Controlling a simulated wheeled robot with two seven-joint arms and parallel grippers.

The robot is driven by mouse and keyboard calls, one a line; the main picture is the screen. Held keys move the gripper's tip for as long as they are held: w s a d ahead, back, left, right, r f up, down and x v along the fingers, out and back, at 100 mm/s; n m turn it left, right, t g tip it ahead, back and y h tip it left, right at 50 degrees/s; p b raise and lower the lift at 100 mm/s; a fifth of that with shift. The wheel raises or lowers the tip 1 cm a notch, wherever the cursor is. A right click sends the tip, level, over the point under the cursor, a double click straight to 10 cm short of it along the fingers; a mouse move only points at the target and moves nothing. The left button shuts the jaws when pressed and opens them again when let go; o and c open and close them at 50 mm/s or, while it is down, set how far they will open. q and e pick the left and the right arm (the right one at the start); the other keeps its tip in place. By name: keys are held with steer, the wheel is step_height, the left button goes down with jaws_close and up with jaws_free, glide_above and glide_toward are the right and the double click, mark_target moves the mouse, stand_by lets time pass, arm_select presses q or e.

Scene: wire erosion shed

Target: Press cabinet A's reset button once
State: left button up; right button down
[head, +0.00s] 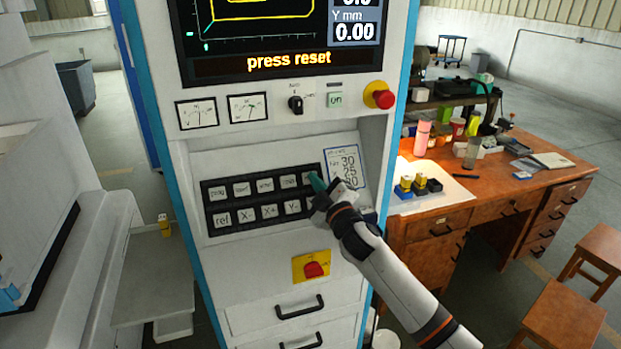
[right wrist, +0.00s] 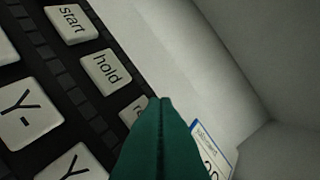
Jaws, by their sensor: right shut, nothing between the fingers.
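A white cabinet with blue edges (head: 245,262) stands in the middle of the head view; no letter A is visible on it. Its screen (head: 285,40) reads "press reset". Its black keypad (head: 262,201) has two rows of white keys. My right gripper (head: 318,181) is at the keypad's right end, its green fingers shut and empty. In the right wrist view the fingertips (right wrist: 162,101) overlap a partly hidden key (right wrist: 133,112) whose visible letters look like "re", below the hold key (right wrist: 106,69). I cannot tell whether they touch it. My left gripper is out of view.
A red knob on yellow (head: 380,96) sits upper right on the cabinet, and a red switch on a yellow plate (head: 312,267) lies below the keypad. A white card (head: 345,166) is right of the keys. A cluttered wooden desk (head: 540,187) stands to the right.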

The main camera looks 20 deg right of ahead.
steer(key=shift+w+f, duration=0.1)
steer(key=shift+w+f, duration=0.15)
steer(key=shift+w, duration=0.1)
steer(key=shift+w+f+b, duration=0.25)
steer(key=shift+w+b, duration=0.05)
steer(key=shift+b, duration=0.3)
stand_by(0.4)
steer(key=shift+r, duration=0.1)
steer(key=shift+s+r+p, duration=0.35)
steer(key=shift+s+p, duration=0.15)
steer(key=shift+p, duration=0.25)
steer(key=shift+s, duration=0.2)
steer(key=shift+r, duration=0.1)
